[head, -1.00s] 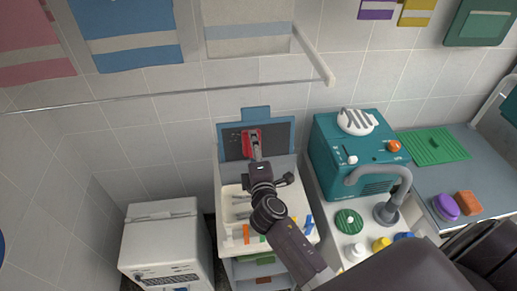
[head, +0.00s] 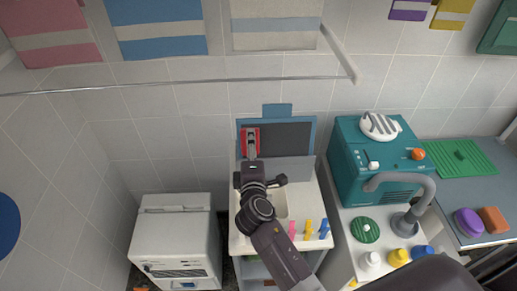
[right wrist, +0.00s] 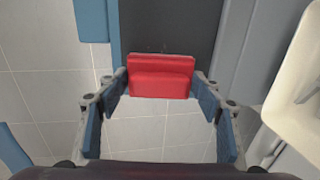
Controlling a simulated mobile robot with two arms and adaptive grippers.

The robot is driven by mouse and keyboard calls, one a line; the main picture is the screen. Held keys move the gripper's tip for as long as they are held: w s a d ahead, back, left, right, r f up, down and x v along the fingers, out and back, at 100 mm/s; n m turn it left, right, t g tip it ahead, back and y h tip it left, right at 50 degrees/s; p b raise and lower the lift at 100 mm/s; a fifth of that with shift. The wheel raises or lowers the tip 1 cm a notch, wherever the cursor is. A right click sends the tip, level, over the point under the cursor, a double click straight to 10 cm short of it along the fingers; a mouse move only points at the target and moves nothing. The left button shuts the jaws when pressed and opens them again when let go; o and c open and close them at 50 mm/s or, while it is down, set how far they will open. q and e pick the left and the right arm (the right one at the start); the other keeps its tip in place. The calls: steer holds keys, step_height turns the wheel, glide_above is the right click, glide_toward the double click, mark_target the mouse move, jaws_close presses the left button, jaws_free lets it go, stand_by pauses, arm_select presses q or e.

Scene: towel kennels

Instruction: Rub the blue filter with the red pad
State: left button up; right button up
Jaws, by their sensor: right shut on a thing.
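The blue filter (head: 290,136), a blue frame with a dark grey panel and a tab on top, stands upright against the tiled wall behind the sink. My right gripper (head: 250,146) is shut on the red pad (head: 250,133), at the filter's left edge. In the right wrist view the red pad (right wrist: 160,78) sits between the fingertips, over the end of the dark panel (right wrist: 168,25), with wall tiles showing below it. I cannot tell whether the pad touches the filter. My left gripper is not in view.
A teal machine (head: 375,155) with a grey hose stands right of the sink cabinet. Bottles (head: 398,257) and a green round brush (head: 364,230) are in front of it. Coloured clips (head: 308,230) lie on the sink's front. A rail (head: 180,84) crosses above. A white appliance (head: 175,243) stands left.

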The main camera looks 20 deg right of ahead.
steer(key=shift+s, duration=0.1)
steer(key=shift+p+v, duration=0.45)
steer(key=shift+v, duration=2.5)
steer(key=v, duration=0.3)
steer(key=shift+r, duration=0.1)
